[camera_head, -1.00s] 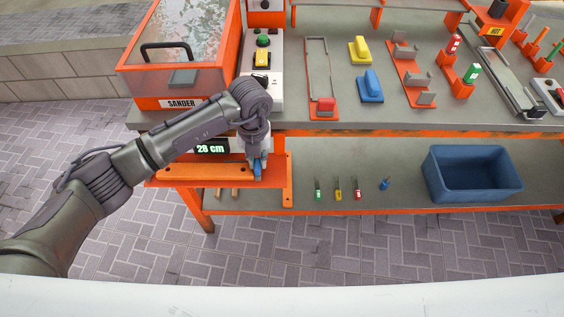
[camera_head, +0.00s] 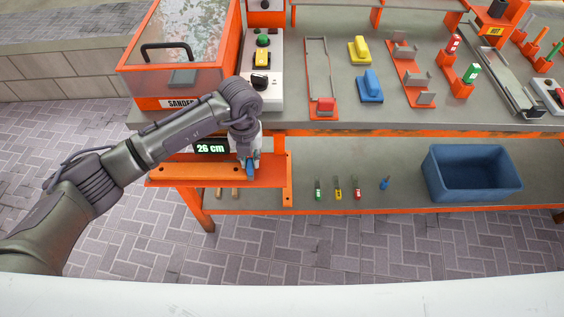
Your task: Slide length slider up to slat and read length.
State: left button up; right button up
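The orange length gauge (camera_head: 273,170) sticks out at the front left of the bench. Its display (camera_head: 211,148) reads 26 cm in pale green digits. An orange-brown slat (camera_head: 200,170) lies along the gauge, left of my gripper. The blue length slider (camera_head: 250,168) is at my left gripper (camera_head: 249,163), which points down over it. The fingers seem to be around the slider, but the arm and wrist hide much of them. I cannot tell whether slider and slat touch. My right gripper is not in view.
The orange sander (camera_head: 180,102) with a clear lid stands behind my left arm. A blue bin (camera_head: 471,173) and several small coloured tools lie on the lower shelf. Fixtures and blue and yellow blocks stand on the bench top.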

pick_arm(q)
jog(key=o, duration=0.5)
jog(key=shift+r, duration=0.1)
jog(key=shift+r+p, duration=2.4)
jog(key=shift+r, duration=1.05)
jog(key=shift+f, duration=0.1)
